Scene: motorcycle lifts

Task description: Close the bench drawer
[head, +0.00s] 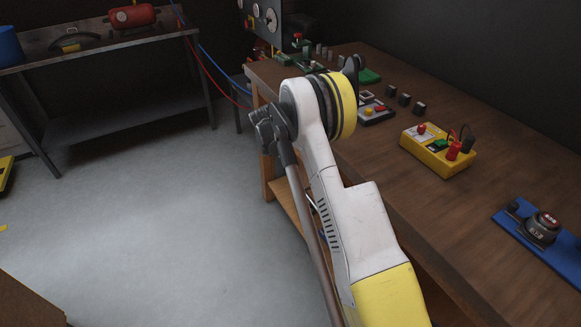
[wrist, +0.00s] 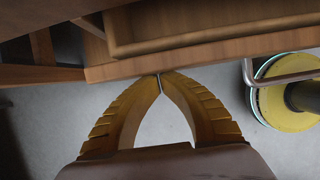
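The bench drawer shows in the wrist view as an open wooden box with a wooden front (wrist: 205,56); part of its inside is visible, so it stands at least partly open. A bent metal handle (wrist: 250,72) is at the right of its front. My gripper (wrist: 160,76) has its two yellow-brown fingers together at the tips, with nothing seen between them. The tips are at the lower edge of the drawer front; I cannot tell whether they touch it. In the head view my arm hides the drawer and my gripper is not visible.
The wooden workbench (head: 480,225) runs along the right. On it are a yellow meter box (head: 432,152) and a blue board (head: 520,237) with a dark device. A metal table (head: 110,110) stands at the back left. The grey floor (head: 160,220) between is clear.

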